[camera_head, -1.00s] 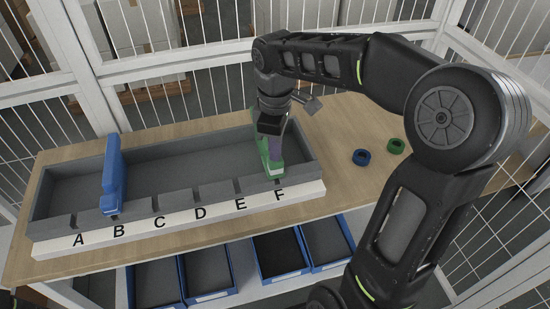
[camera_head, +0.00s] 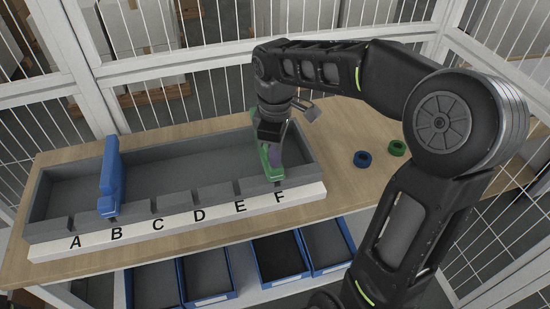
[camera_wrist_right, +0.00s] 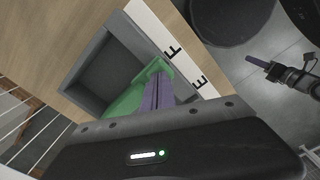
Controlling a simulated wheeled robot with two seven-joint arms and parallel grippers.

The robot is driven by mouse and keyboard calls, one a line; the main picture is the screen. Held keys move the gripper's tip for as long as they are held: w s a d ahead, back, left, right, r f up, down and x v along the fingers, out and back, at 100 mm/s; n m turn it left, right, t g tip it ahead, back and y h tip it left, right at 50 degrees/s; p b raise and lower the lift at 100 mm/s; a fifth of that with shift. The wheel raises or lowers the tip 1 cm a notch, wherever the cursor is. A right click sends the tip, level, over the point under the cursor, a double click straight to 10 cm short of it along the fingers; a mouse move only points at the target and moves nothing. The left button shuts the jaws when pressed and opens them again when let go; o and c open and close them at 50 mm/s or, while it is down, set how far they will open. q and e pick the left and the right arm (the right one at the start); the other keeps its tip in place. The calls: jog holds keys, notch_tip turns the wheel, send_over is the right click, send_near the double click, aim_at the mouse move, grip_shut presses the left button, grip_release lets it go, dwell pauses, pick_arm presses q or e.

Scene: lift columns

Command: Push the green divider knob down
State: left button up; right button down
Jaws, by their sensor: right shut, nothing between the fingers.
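The green divider (camera_head: 266,162) stands across the grey tray (camera_head: 180,198) at its right end, near slot F, with its knob at the front rim. My right gripper (camera_head: 275,160) is shut, with its purple fingers pointing down at the divider. In the right wrist view, the fingers (camera_wrist_right: 158,95) lie beside and over the green divider (camera_wrist_right: 124,106), close to its knob (camera_wrist_right: 156,66). I cannot tell whether they touch it. My left gripper (camera_wrist_right: 262,64) shows small at the right of the wrist view, its jaw state unclear.
A blue divider (camera_head: 110,178) stands upright near slot B. A white strip (camera_head: 180,224) lettered A to F runs along the tray's front. A blue ring (camera_head: 362,159) and a green ring (camera_head: 397,148) lie on the wooden table (camera_head: 345,130). Blue bins (camera_head: 208,299) sit below the front edge.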

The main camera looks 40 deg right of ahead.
notch_tip(320, 180, up, 9)
jog(key=p, duration=0.7)
dwell(0.4)
